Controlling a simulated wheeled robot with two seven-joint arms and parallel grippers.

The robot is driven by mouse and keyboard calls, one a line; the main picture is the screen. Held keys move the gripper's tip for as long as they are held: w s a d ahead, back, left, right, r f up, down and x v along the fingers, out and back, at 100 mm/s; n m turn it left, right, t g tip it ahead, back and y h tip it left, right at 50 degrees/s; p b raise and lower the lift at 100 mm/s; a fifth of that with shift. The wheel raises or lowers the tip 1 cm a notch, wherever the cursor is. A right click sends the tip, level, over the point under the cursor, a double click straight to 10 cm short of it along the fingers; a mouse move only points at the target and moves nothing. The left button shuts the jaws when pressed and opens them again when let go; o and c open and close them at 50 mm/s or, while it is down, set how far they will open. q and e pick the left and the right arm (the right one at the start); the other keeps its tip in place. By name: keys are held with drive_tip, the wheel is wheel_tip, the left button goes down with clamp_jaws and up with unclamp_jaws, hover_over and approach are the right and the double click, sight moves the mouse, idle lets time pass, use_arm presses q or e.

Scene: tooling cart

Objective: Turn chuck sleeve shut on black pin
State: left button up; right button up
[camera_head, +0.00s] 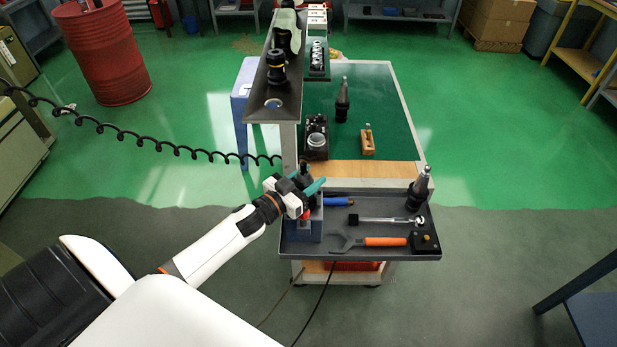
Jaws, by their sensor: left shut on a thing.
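My left gripper (308,183), with teal fingers, is at the left end of the cart's grey lower tray. It is shut on a dark upright chuck sleeve (306,178), which is mostly hidden between the fingers. A small dark tip (304,165) sticks up just above the fingers; it may be the black pin, but it is too small to be sure. A blue holder block (303,232) stands below the gripper on the tray. My right gripper is not in view.
The green bench top (385,95) and a raised grey shelf (272,103) stand behind. A coiled black cable (160,146) hangs at left.

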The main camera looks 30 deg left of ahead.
use_arm(q)
drive_tip(key=m+g+h, duration=0.1)
drive_tip(key=m+h, duration=0.1)
drive_tip(key=h, duration=0.1)
drive_tip(key=shift+f+b, duration=0.1)
drive_tip(key=shift+b, duration=0.2)
drive_tip(key=m+h, duration=0.1)
drive_tip(key=m+g+h+b, duration=0.1)
drive_tip(key=shift+d+f+g+h, duration=0.1)
drive_tip(key=shift+d+g+h, duration=0.05)
drive_tip(key=shift+g+h, duration=0.2)
drive_tip(key=m+g+h+b, duration=0.1)
drive_tip(key=b, duration=0.1)
drive_tip(key=m+g+h+b, duration=0.3)
drive_tip(key=g+h+b, duration=0.1)
drive_tip(key=shift+s+d+m, duration=0.3)
drive_tip(key=shift+m, duration=0.1)
drive_tip(key=shift+s+d+r+m+g+h+b, duration=0.1)
drive_tip(key=shift+m+g+h+b, duration=0.35)
drive_tip(key=shift+g+b, duration=0.25)
drive_tip(key=shift+s+d+r+m+g+h+b, duration=0.1)
drive_tip(key=shift+m+g+h+b, duration=0.35)
drive_tip(key=shift+g+b, duration=0.15)
drive_tip(key=o, duration=1)
drive_tip(key=shift+a, duration=0.1)
